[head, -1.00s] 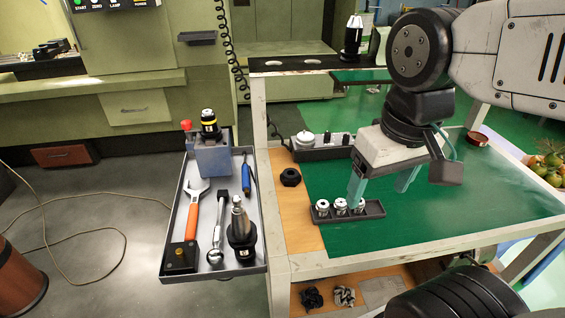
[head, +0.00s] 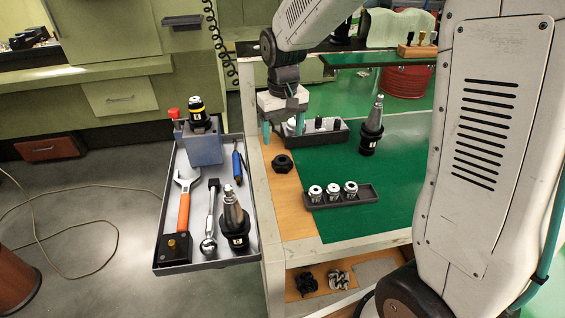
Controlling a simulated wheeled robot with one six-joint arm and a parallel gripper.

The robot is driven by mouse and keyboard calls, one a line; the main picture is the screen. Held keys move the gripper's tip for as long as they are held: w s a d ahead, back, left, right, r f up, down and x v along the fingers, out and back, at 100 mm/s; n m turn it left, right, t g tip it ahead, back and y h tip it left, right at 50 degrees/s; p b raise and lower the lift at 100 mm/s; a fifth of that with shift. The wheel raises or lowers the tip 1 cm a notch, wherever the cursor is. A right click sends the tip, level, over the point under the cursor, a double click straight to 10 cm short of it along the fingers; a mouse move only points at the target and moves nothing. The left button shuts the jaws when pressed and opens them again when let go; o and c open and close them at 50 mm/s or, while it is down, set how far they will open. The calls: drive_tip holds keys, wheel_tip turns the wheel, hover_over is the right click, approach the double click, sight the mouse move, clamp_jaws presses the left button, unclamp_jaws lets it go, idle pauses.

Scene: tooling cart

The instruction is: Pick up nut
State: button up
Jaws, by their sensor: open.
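The nut (head: 282,163) is black and lies on the bare wooden strip at the left of the cart top, left of the green mat. My gripper (head: 283,128) points down with its two teal fingers spread apart and nothing between them. In the picture it stands just above the nut, apart from it. I cannot tell how far its fingertips are above the surface. The nut itself is fully visible.
A dark tray (head: 340,196) with three silver collets sits right of the nut. A grey tray (head: 318,137) stands behind the gripper's right finger. A tool holder (head: 371,128) stands upright on the green mat (head: 400,150). A side tray (head: 165,215) with tools hangs left.

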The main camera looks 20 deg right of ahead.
sight(282, 158)
drive_tip(key=f, duration=0.7)
drive_tip(key=shift+s+a+f, duration=0.25)
drive_tip(key=shift+a+f, duration=0.05)
drive_tip(key=shift+f, duration=0.05)
drive_tip(key=c, duration=1.3)
